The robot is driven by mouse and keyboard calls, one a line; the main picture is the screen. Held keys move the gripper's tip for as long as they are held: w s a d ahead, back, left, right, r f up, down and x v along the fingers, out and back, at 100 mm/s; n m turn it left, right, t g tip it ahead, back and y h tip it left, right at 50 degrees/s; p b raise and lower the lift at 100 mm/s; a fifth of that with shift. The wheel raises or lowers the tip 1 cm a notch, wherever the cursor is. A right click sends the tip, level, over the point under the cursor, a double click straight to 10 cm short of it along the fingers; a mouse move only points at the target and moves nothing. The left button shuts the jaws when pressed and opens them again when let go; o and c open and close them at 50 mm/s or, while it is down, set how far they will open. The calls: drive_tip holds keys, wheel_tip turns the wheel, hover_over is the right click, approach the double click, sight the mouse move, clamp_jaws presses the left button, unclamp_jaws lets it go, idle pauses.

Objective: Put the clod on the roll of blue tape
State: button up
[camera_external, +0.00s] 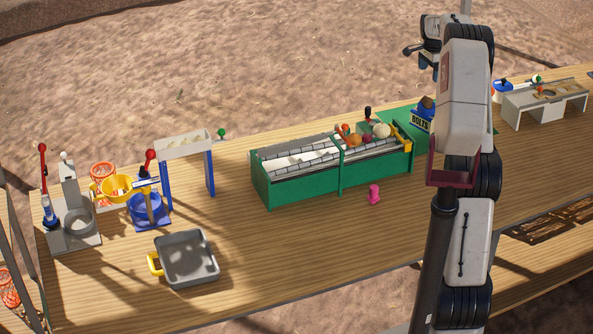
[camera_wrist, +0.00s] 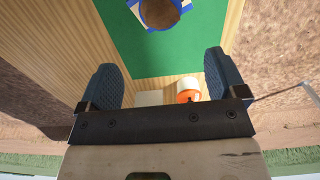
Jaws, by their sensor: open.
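A brown lump that looks like the clod (camera_external: 427,102) sits on top of a blue box marked BOLTS (camera_external: 421,118). In the wrist view, the brown lump (camera_wrist: 160,12) shows at the top edge, partly cut off, within a blue and white holder (camera_wrist: 186,5) on a green mat (camera_wrist: 150,55). My gripper (camera_wrist: 162,75) is open and empty, its two dark blue fingers wide apart. In the external view my gripper (camera_external: 424,60) is raised above the table's far side. I cannot clearly make out a roll of blue tape; a blue and white round thing (camera_external: 501,92) stands at the right, partly hidden by my arm.
A green conveyor (camera_external: 300,185) carries vegetables at its right end. A pink figure (camera_external: 374,194) stands before it. A grey tray (camera_external: 187,259) lies at the front left. A grey bench (camera_external: 545,101) stands at the right. The front middle of the wooden table is clear.

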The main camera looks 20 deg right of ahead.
drive_tip(key=s+a+r+n, duration=0.3)
drive_tip(key=s+a+r, duration=0.2)
drive_tip(key=s+a, duration=0.4)
drive_tip(key=s+a+r+n+t, duration=0.1)
drive_tip(key=s+a+r+n, duration=0.2)
drive_tip(key=s+a+r, duration=0.45)
drive_tip(key=s+a+r+n, duration=0.3)
drive_tip(key=s+a, duration=0.6)
drive_tip(key=a, duration=0.2)
drive_tip(key=s+a+f+n, duration=0.2)
drive_tip(key=s+a+n, duration=0.1)
drive_tip(key=s, duration=0.8)
drive_tip(key=s+a+f+n+t, duration=0.1)
drive_tip(key=s+a+f+n, duration=0.1)
drive_tip(key=s+a, duration=0.4)
drive_tip(key=s+a+f+n, duration=0.2)
drive_tip(key=s+a, duration=0.3)
drive_tip(key=s, duration=1.2)
drive_tip(key=shift+f+n+t, duration=0.25)
drive_tip(key=shift+n+t, duration=0.05)
drive_tip(key=shift+n, duration=0.5)
